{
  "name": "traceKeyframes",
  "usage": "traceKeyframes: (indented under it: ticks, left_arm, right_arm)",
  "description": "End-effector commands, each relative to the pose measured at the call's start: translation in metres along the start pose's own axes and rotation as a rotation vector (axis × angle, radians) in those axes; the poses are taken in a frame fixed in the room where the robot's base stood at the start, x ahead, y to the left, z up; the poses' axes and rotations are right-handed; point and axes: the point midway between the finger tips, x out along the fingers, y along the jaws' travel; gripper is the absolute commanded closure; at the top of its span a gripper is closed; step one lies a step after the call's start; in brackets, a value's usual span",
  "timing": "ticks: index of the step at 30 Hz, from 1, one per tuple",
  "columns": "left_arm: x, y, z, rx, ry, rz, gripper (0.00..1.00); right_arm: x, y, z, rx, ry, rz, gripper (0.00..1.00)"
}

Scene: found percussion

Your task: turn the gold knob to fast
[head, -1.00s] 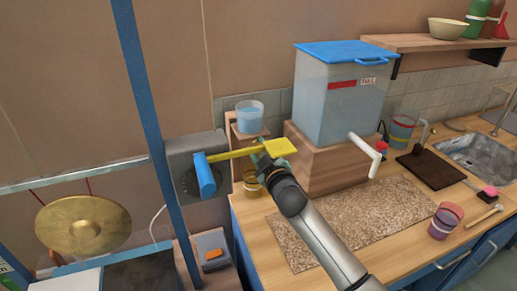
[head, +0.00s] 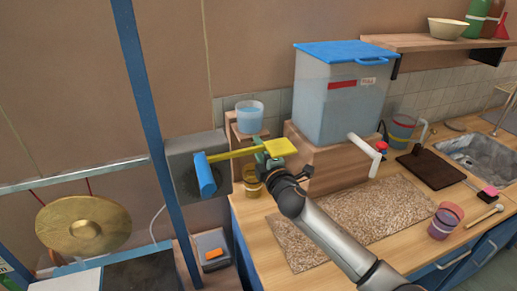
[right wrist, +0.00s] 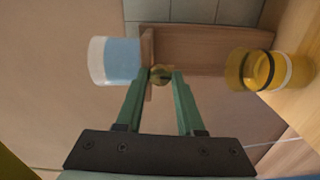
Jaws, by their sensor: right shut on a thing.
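The gold knob (right wrist: 161,74) shows in the right wrist view as a small round gold piece at the edge of a wooden stand (right wrist: 205,48). The green fingertips of my right gripper (right wrist: 161,76) are closed on its two sides. In the head view my right gripper (head: 268,163) is at the wooden stand (head: 240,137), just below the yellow paddle (head: 280,147). The knob cannot be made out there. I see no readable speed marking. My left gripper is not in view.
A cup of blue liquid (head: 250,117) stands on top of the stand, with an amber jar (head: 252,185) below. The paddle's yellow arm runs from a grey box (head: 183,160). A clear tank (head: 338,100) on a wooden block is close to the right.

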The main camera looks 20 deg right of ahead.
Motion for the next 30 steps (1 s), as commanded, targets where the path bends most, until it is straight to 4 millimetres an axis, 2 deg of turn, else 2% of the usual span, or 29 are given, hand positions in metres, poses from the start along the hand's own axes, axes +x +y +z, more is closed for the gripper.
traceKeyframes:
  ticks: [9, 22, 23, 30]
  left_arm:
    - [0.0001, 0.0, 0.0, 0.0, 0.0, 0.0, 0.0]
    - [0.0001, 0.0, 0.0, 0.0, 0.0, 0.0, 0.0]
    - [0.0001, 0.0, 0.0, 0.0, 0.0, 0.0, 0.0]
    - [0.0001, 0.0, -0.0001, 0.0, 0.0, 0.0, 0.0]
  right_arm:
    - [-0.0002, -0.0012, -0.0001, -0.078, 0.0, -0.002, 1.0]
    - [-0.0002, -0.0013, -0.0001, -0.085, 0.0, -0.002, 1.0]
    - [-0.0002, -0.0013, -0.0001, -0.085, 0.0, -0.002, 0.6]
    - [-0.0001, -0.0007, -0.0001, -0.083, 0.0, -0.001, 0.34]
